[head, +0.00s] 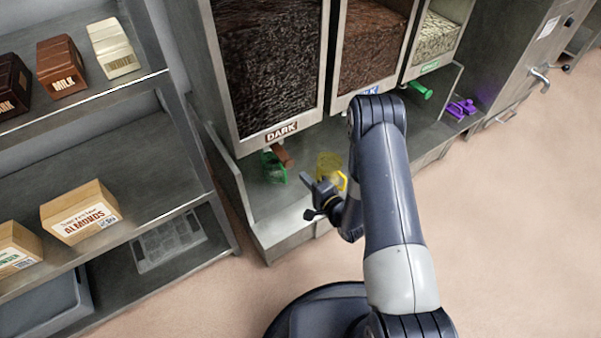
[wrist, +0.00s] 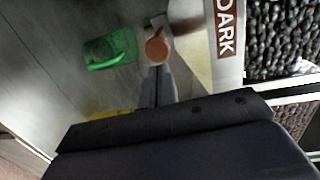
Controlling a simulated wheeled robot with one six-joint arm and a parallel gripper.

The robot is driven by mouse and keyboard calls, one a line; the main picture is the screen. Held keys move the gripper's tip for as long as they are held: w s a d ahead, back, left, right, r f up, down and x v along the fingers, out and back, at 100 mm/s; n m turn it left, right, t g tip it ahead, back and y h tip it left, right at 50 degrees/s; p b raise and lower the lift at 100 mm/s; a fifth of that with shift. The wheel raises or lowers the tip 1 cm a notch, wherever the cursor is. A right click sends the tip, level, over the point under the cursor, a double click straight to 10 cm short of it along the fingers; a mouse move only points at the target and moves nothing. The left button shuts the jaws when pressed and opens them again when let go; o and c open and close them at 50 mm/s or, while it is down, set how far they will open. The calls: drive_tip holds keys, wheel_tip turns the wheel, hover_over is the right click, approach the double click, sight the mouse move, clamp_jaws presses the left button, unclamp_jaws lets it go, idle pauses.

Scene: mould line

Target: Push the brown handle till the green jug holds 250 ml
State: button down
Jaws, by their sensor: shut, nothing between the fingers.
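The brown handle (head: 282,155) sticks out below the front of the dispenser labelled DARK. In the wrist view the handle's round end (wrist: 157,50) is just beyond my gripper's fingertips. The green jug (head: 273,167) stands on the shelf under that dispenser, and it shows in the wrist view (wrist: 110,49) to the left of the handle. The jug's fill level is too small to read. My gripper (head: 308,181) is shut and empty, in front of the handle. In the wrist view my gripper (wrist: 158,72) points at the handle; I cannot tell whether they touch.
A yellow jug (head: 330,166) stands right of the green one, close by my gripper. A green handle (head: 418,89) and a purple jug (head: 461,108) are farther right. A rack with an almonds box (head: 80,212) stands at left. The floor in front is clear.

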drive_tip(key=v, duration=0.6)
drive_tip(key=shift+s+p, duration=0.2)
drive_tip(key=shift+p, duration=0.25)
idle(1.7)
